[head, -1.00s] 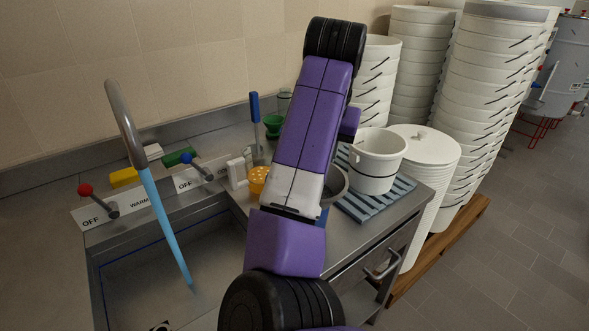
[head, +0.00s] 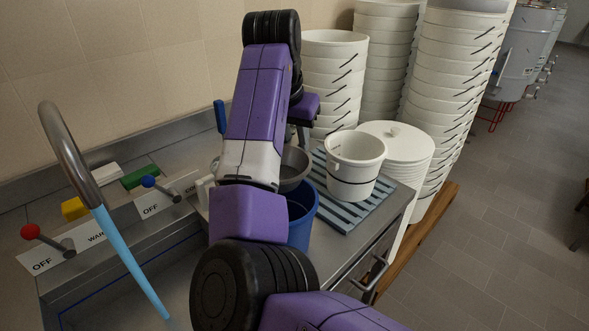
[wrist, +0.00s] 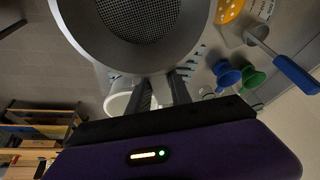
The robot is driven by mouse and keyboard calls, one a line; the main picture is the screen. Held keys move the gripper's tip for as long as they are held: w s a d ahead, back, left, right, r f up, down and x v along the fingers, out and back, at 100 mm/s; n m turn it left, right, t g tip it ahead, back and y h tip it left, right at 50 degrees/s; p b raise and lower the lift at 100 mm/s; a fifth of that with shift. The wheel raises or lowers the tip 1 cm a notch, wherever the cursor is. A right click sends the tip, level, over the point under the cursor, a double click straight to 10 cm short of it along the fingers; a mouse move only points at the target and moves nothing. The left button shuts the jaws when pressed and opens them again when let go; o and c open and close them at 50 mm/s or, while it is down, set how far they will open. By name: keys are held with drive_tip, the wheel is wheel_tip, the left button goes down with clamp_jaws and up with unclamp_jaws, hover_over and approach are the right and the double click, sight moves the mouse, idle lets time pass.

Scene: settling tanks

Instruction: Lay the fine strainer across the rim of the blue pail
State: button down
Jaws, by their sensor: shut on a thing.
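The fine strainer (head: 296,168) is a grey metal bowl, partly behind my arm in the head view. The wrist view shows its mesh and wide rim (wrist: 190,55) up close. My gripper (wrist: 160,88) is shut on the strainer's rim. The blue pail (head: 301,222) stands at the counter's front edge, its left side hidden by my arm. In the head view the strainer appears just above and behind the pail's rim; I cannot tell whether they touch. The pail is not clear in the wrist view.
A white bucket (head: 353,168) stands on a blue slatted mat (head: 343,212) right of the pail. Tall white bucket stacks stand behind. A sink tap (head: 68,150) runs water at left. Green (wrist: 252,77) and blue funnels (wrist: 226,76) and a blue-handled tool (wrist: 296,75) lie nearby.

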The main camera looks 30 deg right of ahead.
sight(290, 148)
wheel_tip(290, 148, down, 8)
drive_tip(key=shift+f+p, duration=0.15)
drive_tip(key=shift+p, duration=0.15)
drive_tip(key=c, duration=1.2)
unclamp_jaws()
drive_tip(key=shift+f, duration=0.1)
drive_tip(key=shift+o, duration=0.2)
drive_tip(key=b+v, duration=0.1)
drive_tip(key=v, duration=1.1)
